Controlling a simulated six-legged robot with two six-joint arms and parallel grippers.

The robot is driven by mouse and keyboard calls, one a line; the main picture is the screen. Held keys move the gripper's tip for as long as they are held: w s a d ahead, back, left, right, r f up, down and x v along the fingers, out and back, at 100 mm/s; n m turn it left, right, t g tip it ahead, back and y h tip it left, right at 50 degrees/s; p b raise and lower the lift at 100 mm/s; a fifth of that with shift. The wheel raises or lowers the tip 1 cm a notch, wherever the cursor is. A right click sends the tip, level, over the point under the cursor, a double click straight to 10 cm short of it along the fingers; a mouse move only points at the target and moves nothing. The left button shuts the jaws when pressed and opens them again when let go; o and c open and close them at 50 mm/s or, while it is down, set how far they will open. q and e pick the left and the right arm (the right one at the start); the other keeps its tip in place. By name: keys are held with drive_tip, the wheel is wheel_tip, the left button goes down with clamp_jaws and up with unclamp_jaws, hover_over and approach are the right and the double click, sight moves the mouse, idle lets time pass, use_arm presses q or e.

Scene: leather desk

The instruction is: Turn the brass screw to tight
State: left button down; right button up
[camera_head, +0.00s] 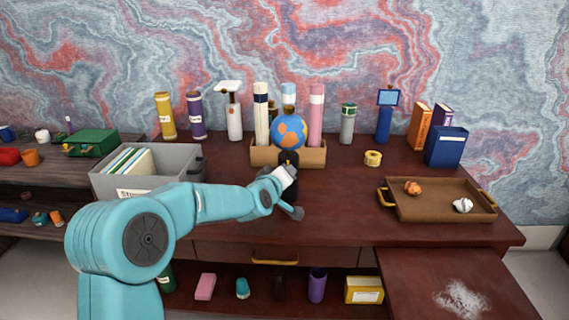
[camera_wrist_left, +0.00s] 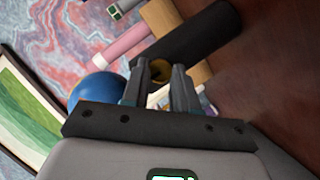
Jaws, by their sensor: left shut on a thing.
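The brass screw (camera_wrist_left: 159,69) shows in the left wrist view as a small brass piece at the near end of a dark cylinder (camera_wrist_left: 196,30). My left gripper (camera_wrist_left: 160,82) has one finger on each side of the screw and is shut on it. The fingers hide part of the screw. In the head view the left gripper (camera_head: 288,165) is at the dark upright post (camera_head: 290,188) near the middle of the desk. The screw is too small there to make out its turn. My right gripper is not in view.
A blue and orange globe (camera_head: 289,131) is close behind the gripper, before a wooden holder (camera_head: 262,156) with tubes. A brown tray (camera_head: 440,212) lies right. The desk between post and tray is mostly clear.

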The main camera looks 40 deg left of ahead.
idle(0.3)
use_arm(q)
drive_tip(key=c, duration=0.9)
unclamp_jaws()
drive_tip(key=shift+o, duration=0.2)
drive_tip(key=v, duration=1.6)
drive_tip(key=shift+s, duration=0.15)
